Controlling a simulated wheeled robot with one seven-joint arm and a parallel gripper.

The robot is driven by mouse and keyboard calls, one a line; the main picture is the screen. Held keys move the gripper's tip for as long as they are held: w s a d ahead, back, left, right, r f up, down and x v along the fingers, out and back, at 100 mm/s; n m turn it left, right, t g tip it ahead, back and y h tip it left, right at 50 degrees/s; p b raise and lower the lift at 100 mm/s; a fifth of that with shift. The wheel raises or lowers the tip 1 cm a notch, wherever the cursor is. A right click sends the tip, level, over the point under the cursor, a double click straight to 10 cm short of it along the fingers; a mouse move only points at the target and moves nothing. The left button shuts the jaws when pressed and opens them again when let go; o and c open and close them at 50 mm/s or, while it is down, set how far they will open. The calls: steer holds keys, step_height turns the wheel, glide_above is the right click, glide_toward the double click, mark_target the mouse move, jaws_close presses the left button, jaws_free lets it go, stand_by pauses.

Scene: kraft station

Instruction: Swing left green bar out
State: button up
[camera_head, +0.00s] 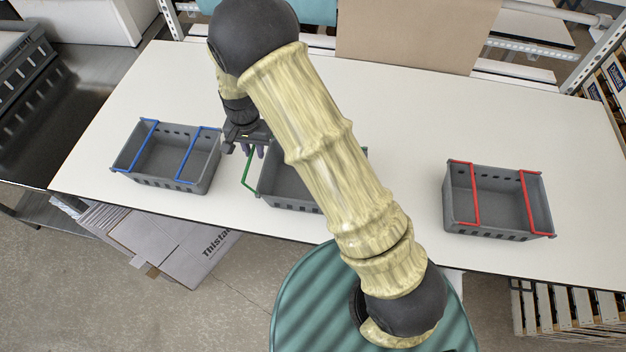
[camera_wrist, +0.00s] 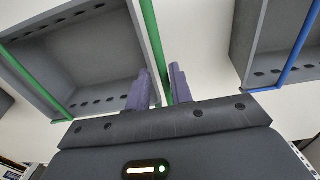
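The grey bin with green bars (camera_head: 290,185) stands in the middle of the table, partly hidden by my arm. Its left green bar (camera_head: 248,170) lies along and slightly outside the bin's left edge. In the wrist view this bar (camera_wrist: 152,32) runs between my two purple fingers. The bin's other green bar (camera_wrist: 32,78) shows at the left of the wrist view and is hidden in the head view. My gripper (camera_head: 257,150) is at the bin's left end; in the wrist view its fingers (camera_wrist: 161,80) stand apart, one on each side of the bar, with narrow gaps.
A grey bin with blue bars (camera_head: 160,178) stands to the left, with a strip of white table (camera_head: 400,110) between it and the green-barred bin. A grey bin with red bars (camera_head: 500,225) stands to the right. A cardboard panel (camera_head: 415,35) is at the back.

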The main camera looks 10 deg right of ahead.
steer(key=shift+r, duration=0.1)
stand_by(0.3)
step_height(320, 180, up, 8)
steer(key=d+p, duration=0.1)
steer(key=p, duration=0.4)
steer(key=shift+s, duration=0.15)
stand_by(0.4)
stand_by(0.4)
steer(key=s+d+f+n+t+b, duration=0.1)
steer(key=s+d+b, duration=0.6)
steer(key=d, duration=0.3)
steer(key=s+d+f+n+t+b, duration=0.1)
steer(key=s+d+f+n+b, duration=0.1)
steer(key=s+d+b, duration=0.6)
steer(key=d, duration=0.3)
steer(key=shift+n+t, duration=0.3)
steer(key=shift+w, duration=0.15)
